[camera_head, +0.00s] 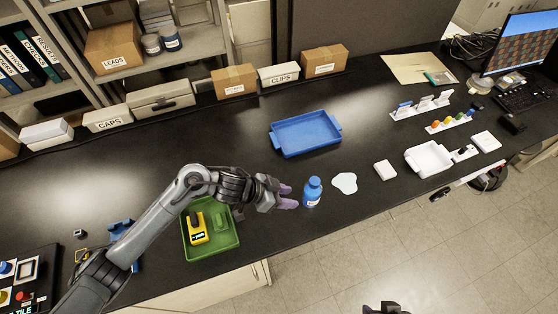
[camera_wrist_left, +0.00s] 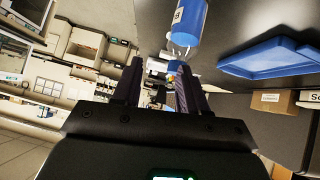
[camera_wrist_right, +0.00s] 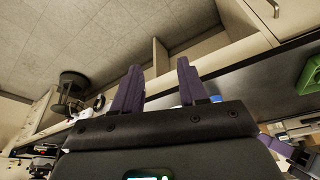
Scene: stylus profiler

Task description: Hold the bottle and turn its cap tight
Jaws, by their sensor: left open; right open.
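A blue bottle (camera_head: 312,193) with a white label and a blue cap (camera_head: 314,181) stands upright on the black bench. My left gripper (camera_head: 286,195) is open and empty, its purple fingertips just left of the bottle. In the left wrist view the bottle (camera_wrist_left: 189,22) shows beyond the fingers (camera_wrist_left: 156,88), off to one side and not between them. My right gripper (camera_wrist_right: 156,85) is open and empty. In the head view only a small dark part of the right arm shows at the bottom edge, over the floor. In the right wrist view a small blue piece, perhaps the bottle, shows past a finger.
A white puddle-shaped patch (camera_head: 344,183) lies right of the bottle, with a white block (camera_head: 385,170) beyond. A blue tray (camera_head: 273,139) sits behind. A green tray (camera_head: 233,240) with a yellow device (camera_head: 197,228) lies under the left arm. The bench's front edge is close to the bottle.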

